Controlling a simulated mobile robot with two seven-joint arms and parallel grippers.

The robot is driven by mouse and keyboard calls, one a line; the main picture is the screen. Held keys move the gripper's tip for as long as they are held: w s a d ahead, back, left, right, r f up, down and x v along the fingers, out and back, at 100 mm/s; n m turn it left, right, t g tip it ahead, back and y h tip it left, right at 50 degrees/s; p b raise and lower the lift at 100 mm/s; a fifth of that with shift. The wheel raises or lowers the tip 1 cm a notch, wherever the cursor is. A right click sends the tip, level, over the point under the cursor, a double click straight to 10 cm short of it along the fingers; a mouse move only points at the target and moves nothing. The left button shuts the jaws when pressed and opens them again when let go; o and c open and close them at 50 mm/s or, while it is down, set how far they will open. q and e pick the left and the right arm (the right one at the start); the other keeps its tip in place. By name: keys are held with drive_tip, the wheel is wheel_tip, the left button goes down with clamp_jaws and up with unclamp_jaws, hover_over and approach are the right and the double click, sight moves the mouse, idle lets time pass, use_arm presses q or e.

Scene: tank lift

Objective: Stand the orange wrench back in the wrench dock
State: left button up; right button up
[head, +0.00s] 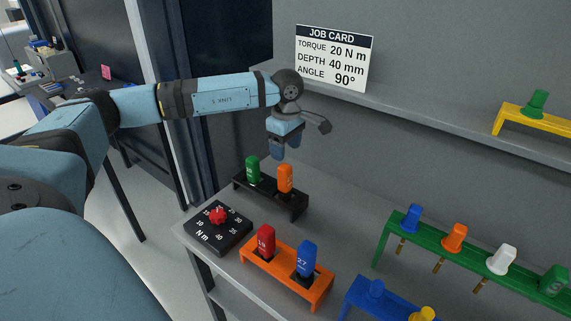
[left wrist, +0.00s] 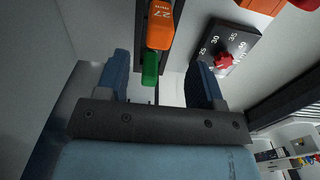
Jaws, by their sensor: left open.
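The orange wrench (head: 285,178) stands upright in the right end of a black rack (head: 299,208), next to a green handle (head: 253,170). No label names the wrench dock, so I cannot tell whether the black rack is it. In the left wrist view, the orange wrench (left wrist: 161,22) carries a "27 mm" mark, with the green handle (left wrist: 150,70) beside it. My left gripper (head: 287,152) is open and empty, pointing down just above and behind the black rack. In the left wrist view its fingers (left wrist: 158,62) are apart, with the green handle showing between them. My right gripper is not in view.
An orange rack (head: 290,276) holds a red and a blue handle in front. A black dial block (head: 218,229) with a red knob sits left. A green rack (head: 385,238) with several tools stands right. A shelf (head: 430,111) with a job card (head: 335,58) runs behind.

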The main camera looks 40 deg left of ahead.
use_arm(q)
wheel_tip(320, 180, up, 4)
drive_tip(key=shift+f, duration=0.2)
drive_tip(key=shift+f, duration=0.1)
idle(0.5)
